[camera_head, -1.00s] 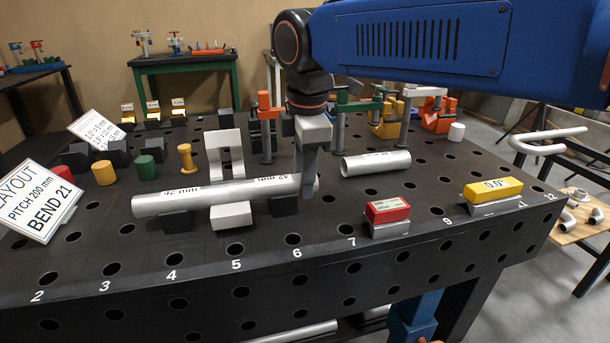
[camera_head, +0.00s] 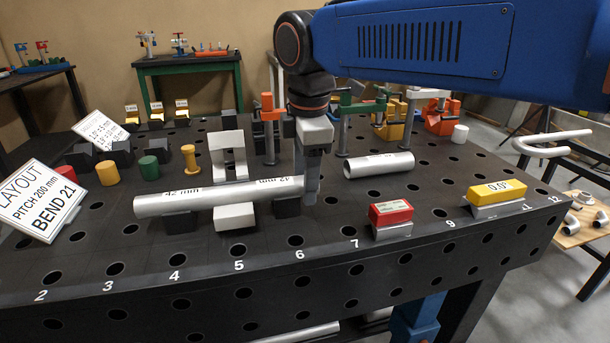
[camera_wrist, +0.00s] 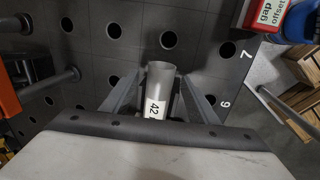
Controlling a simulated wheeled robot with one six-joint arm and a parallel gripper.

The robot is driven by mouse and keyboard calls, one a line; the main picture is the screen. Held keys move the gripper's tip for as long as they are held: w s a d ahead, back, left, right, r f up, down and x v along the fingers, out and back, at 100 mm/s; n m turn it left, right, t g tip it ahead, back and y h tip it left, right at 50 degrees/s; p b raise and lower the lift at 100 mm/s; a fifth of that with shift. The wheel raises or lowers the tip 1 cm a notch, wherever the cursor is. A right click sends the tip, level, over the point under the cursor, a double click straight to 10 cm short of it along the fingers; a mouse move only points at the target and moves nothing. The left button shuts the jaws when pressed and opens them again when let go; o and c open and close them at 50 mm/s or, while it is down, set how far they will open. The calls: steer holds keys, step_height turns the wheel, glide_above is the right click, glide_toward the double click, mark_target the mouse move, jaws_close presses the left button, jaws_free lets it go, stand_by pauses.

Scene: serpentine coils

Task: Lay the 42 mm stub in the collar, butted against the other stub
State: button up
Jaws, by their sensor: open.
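The 42 mm stub (camera_head: 255,190) lies level at the right of the light grey collar (camera_head: 236,217), in line with the other stub (camera_head: 160,204). Together they look like one continuous pipe; I cannot make out a seam. The collar's raised part (camera_head: 229,145) stands open behind the pipe. My gripper (camera_head: 311,190) is at the right end of the 42 mm stub and hides that end in the head view. In the wrist view, the stub (camera_wrist: 158,85), labelled 42, lies between the spread fingers of my gripper (camera_wrist: 161,75), with gaps on both sides.
Dark support blocks (camera_head: 287,208) sit under the pipe. Another loose pipe piece (camera_head: 380,165) lies to the right. A red block (camera_head: 390,212) and yellow 0.0° block (camera_head: 495,191) stand near the front edge. An orange clamp (camera_head: 268,115) rises behind my gripper.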

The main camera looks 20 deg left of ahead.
steer(key=shift+r, duration=0.1)
step_height(320, 180, up, 17)
steer(key=s+d, duration=0.1)
steer(key=s, duration=0.1)
steer(key=w+d+f+m, duration=0.2)
steer(key=d+f+m, duration=0.1)
steer(key=d, duration=0.4)
steer(key=w+d+f+m, duration=0.1)
steer(key=d+f+m, duration=0.15)
steer(key=d, duration=0.55)
steer(key=s+d+f+m+t, duration=0.1)
steer(key=d+f+m, duration=0.65)
steer(key=d, duration=0.55)
steer(key=s+d+f+m+t, duration=0.1)
steer(key=s+d+f+m, duration=0.4)
steer(key=d+f, duration=0.3)
steer(key=s+d+f+m+t+h, duration=0.1)
steer(key=s+d+f+m, duration=0.5)
steer(key=f, duration=0.7)
steer(key=shift+s+d, duration=0.7)
steer(key=shift+d, duration=0.6)
steer(key=shift+r, duration=0.1)
